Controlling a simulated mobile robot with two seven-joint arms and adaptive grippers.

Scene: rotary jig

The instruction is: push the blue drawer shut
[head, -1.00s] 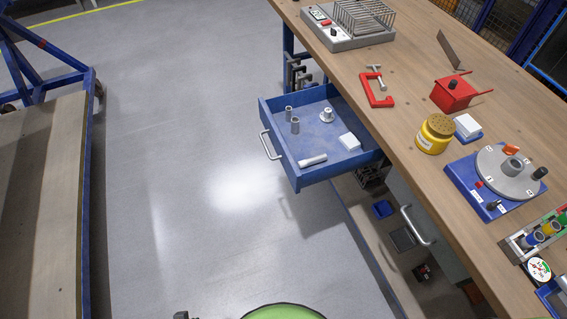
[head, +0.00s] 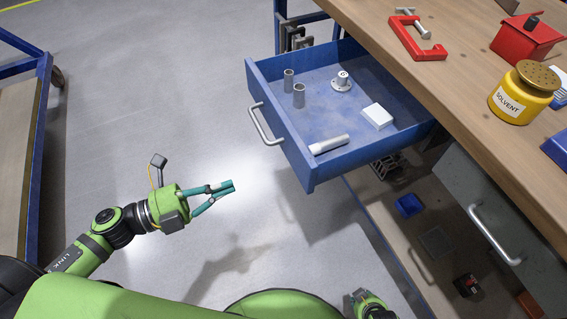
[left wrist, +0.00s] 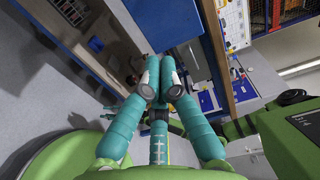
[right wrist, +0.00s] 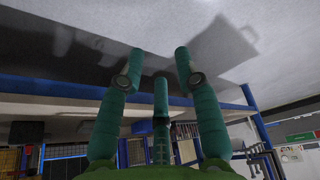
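The blue drawer (head: 315,165) stands pulled out from under the wooden workbench, its grey bar handle (head: 264,125) on the front facing left. Inside it are two grey cylinders, a white flanged part, a white block and a white tube. My left gripper (head: 233,186) is over the floor, left of the drawer's near corner and apart from the handle. Its fingers are together with nothing between them, as the left wrist view (left wrist: 159,66) also shows. My right gripper is open and empty in the right wrist view (right wrist: 157,62); the head view barely shows that arm at the bottom edge.
The bench top (head: 455,75) carries a red clamp (head: 417,35), a red box (head: 525,38) and a yellow solvent pot (head: 522,95). A grey drawer with a handle (head: 494,235) is under the bench at right. A blue-framed table (head: 25,130) stands at far left. Floor between is clear.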

